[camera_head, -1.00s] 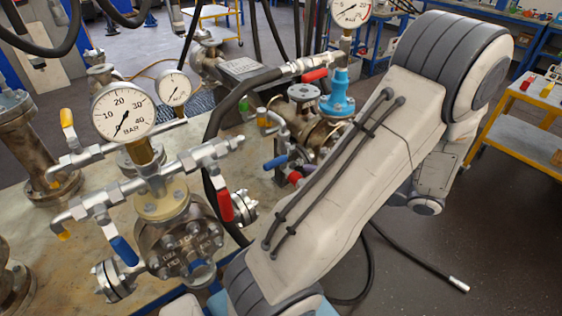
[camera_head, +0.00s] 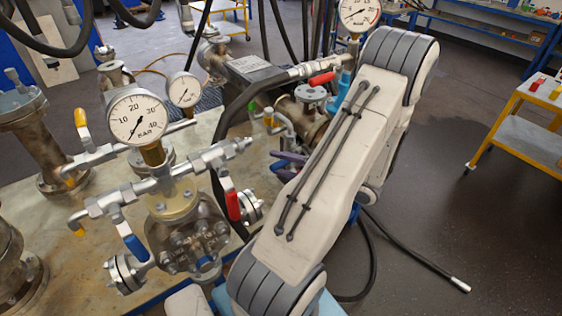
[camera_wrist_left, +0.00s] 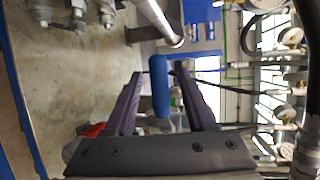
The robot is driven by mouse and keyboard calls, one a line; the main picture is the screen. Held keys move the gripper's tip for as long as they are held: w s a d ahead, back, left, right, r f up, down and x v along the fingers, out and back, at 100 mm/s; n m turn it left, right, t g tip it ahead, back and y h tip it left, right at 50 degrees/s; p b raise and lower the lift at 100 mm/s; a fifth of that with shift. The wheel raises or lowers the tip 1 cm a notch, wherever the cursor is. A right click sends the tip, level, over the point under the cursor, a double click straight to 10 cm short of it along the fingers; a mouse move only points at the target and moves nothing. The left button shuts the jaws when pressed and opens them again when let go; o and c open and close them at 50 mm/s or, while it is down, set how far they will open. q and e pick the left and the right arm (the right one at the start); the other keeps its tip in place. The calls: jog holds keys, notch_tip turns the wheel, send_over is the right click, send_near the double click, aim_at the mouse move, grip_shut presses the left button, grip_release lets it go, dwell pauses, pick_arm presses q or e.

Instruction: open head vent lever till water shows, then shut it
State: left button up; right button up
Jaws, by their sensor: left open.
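My left gripper (camera_head: 276,160) is open, its purple fingers reaching left beside the rear vessel in the head view. In the left wrist view, a blue lever handle (camera_wrist_left: 160,88) stands between the two open fingers, with a gap on each side. The fingers and arm hide this handle in the head view. I cannot tell for sure that it is the head vent lever. No water shows. My right gripper is not in view.
A large pressure gauge (camera_head: 137,116) and a smaller one (camera_head: 184,90) stand above the bench (camera_head: 65,225). A black hose (camera_head: 236,110) runs close to my gripper. A red handle (camera_head: 322,79) lies behind. A yellow trolley (camera_head: 530,140) stands at right; the floor before it is open.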

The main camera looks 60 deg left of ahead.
pick_arm(q)
grip_shut()
dwell(1.5)
